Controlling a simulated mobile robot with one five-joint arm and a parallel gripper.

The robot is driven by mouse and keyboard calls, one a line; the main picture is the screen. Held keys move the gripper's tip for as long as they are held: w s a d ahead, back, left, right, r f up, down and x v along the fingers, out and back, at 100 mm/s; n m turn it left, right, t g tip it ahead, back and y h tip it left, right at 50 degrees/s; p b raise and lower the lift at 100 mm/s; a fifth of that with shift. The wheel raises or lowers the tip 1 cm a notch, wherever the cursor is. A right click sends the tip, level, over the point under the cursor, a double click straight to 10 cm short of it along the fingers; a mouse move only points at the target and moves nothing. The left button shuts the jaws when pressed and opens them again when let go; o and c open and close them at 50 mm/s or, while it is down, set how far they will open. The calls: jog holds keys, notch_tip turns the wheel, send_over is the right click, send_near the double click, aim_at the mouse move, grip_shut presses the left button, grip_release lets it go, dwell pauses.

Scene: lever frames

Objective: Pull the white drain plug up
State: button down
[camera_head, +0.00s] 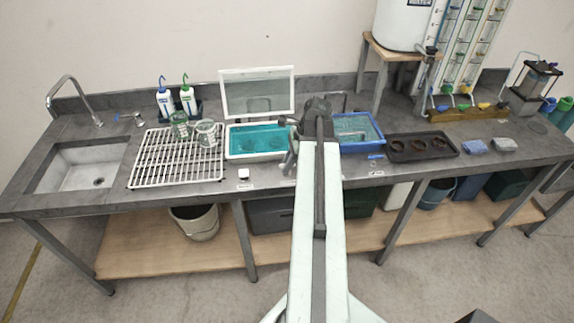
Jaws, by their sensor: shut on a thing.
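My gripper (288,162) is at the counter's front, just off the front right corner of the white-rimmed tray (238,157) of teal liquid. Its jaws are shut on the white drain plug, which they and my arm mostly hide. How high the plug stands cannot be told. A similar blue plug (375,156) stands before the blue tray (374,145), apart from my gripper. The white-rimmed tray's screen-like lid (257,73) stands upright behind it.
A small white block (243,174) sits at the counter's front edge, left of my gripper. A white rack (160,168) with glass beakers (206,135) and a sink (85,168) lie farther left. A dark tray (446,157) stands at right.

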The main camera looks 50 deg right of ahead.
notch_tip(320, 180, up, 3)
jog(key=p, duration=0.3)
jog(key=shift+f, duration=0.25)
jog(key=c, duration=1.4)
grip_release()
jog(key=shift+c, duration=0.2)
jog(key=shift+r, duration=0.1)
jog(key=p+v, duration=0.6)
jog(key=v, duration=0.1)
jog(key=shift+r+p, duration=0.3)
jog(key=shift+p, duration=0.05)
jog(key=shift+s+d, duration=0.1)
